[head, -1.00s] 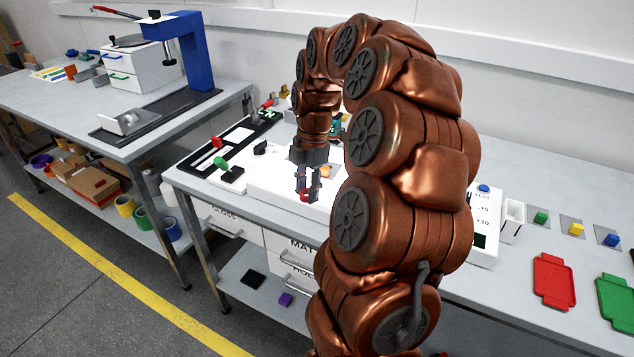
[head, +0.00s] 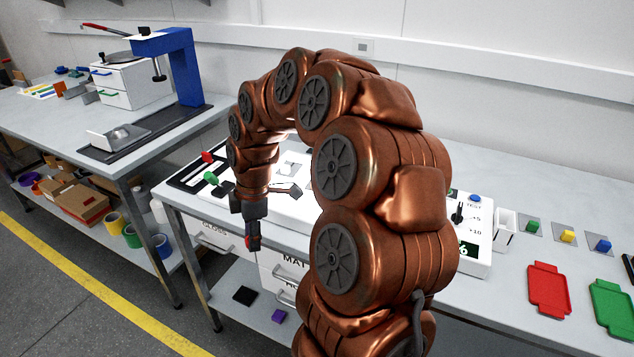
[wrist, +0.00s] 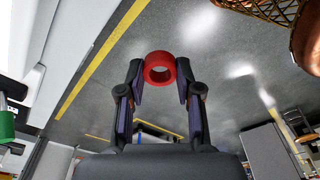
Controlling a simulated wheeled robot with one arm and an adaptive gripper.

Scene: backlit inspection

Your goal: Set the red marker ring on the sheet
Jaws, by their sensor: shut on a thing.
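The red marker ring (wrist: 159,68) is pinched between the two fingertips of my gripper (wrist: 158,75) in the wrist view, its hole facing the camera. The bright white lit panel (head: 300,206) lies on the bench behind the gripper, partly hidden by my arm. I cannot clearly make out a separate sheet on it.
White drawers (head: 212,235) hang under the bench beside the gripper. A lamp-like dark piece (head: 286,190) shows by the panel. A red tray (head: 549,289) and a green tray (head: 612,306) lie on the right. Grey floor is open below the gripper.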

